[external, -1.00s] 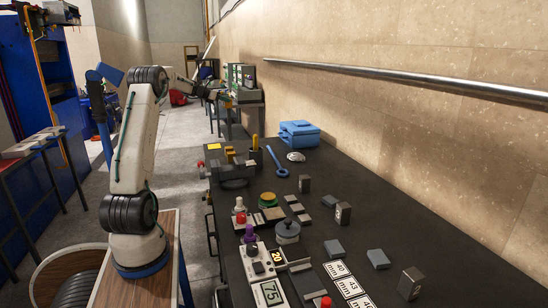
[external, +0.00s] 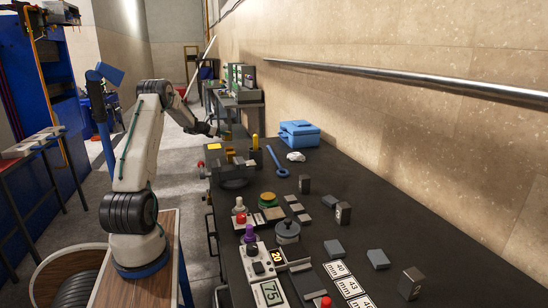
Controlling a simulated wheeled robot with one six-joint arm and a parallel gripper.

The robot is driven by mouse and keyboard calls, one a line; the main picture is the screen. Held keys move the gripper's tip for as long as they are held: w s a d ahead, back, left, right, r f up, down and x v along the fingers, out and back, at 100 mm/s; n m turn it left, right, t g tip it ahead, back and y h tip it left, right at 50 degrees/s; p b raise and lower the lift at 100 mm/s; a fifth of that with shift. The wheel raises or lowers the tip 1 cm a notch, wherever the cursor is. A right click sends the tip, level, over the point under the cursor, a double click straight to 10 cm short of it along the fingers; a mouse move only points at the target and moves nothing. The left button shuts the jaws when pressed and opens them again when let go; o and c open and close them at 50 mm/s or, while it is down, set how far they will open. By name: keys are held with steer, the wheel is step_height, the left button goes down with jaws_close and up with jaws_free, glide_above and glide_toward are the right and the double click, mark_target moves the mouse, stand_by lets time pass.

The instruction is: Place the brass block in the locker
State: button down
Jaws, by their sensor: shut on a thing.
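My gripper (external: 216,131) is above the far left end of the dark bench, reached out from the arm at the left. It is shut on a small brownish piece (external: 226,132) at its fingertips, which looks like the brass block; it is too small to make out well. The held piece appears to be above the bench, near a dark vise-like fixture (external: 234,170) with brass-coloured parts. No locker can be told for certain; a tall blue cabinet (external: 32,75) stands at the left, its inside not clearly seen.
The dark bench (external: 330,185) holds several grey blocks, a pot (external: 287,231), a blue wrench (external: 276,161) and a blue toolbox (external: 299,133). A farther table bears grey-green equipment (external: 240,80). Open floor (external: 190,140) lies left of the bench.

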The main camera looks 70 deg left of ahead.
steer(key=shift+f, duration=3.15)
steer(key=shift+f, duration=0.15)
steer(key=c, duration=0.9)
jaws_free()
